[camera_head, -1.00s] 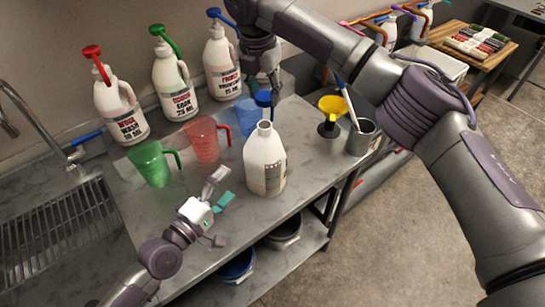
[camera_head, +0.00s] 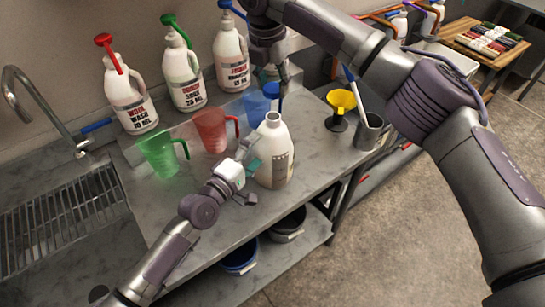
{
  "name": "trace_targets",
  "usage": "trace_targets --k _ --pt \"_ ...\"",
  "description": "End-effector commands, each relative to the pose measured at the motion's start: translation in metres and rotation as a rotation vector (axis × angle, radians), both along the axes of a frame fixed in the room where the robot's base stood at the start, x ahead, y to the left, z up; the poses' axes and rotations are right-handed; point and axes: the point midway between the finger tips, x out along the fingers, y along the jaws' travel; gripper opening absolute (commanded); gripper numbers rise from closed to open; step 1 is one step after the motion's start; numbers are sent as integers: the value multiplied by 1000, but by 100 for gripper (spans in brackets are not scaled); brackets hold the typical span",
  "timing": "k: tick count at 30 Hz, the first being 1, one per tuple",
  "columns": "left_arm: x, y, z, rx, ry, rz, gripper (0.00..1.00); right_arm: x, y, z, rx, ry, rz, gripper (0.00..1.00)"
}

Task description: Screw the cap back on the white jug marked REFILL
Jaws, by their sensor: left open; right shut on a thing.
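The white jug (camera_head: 279,168) stands upright on the grey counter, its neck uncapped. Its label is turned partly away and I cannot read it. My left gripper (camera_head: 251,181) is open at the jug's left side, one finger near the shoulder and one lower down. I cannot tell if it touches the jug. My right gripper (camera_head: 270,82) is above and behind the jug's neck, shut on a small dark blue thing, which looks like the cap (camera_head: 271,90). The cap is apart from the neck and partly hidden by the fingers.
Green (camera_head: 160,156), red (camera_head: 212,132) and blue (camera_head: 256,106) measuring cups stand left of and behind the jug. Pump bottles (camera_head: 181,77) line the wall. A yellow funnel (camera_head: 341,101) and a metal cup (camera_head: 368,131) stand to the right. A sink (camera_head: 62,222) is at left.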

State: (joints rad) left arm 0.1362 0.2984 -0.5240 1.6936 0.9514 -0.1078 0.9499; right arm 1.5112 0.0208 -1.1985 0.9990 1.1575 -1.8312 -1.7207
Motion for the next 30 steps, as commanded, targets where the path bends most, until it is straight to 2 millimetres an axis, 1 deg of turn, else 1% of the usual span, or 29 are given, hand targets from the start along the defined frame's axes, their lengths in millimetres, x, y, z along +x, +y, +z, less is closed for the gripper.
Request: trace_targets --k 1,3,6,17,20,30 --pt "7 -4 0 -1 -1 1 92 0 0 0 0 0 0 34" --pt "13 -8 0 0 -1 1 92 0 0 0 0 0 0 34" --pt "18 -12 0 1 -1 0 92 0 0 0 0 0 0 34" --pt "21 -14 0 1 0 0 92 0 0 0 0 0 0 34" --pt "21 -14 0 1 0 0 77 0 0 0 0 0 0 34" --pt "21 -14 0 1 0 0 21 0 0 0 0 0 0 34"
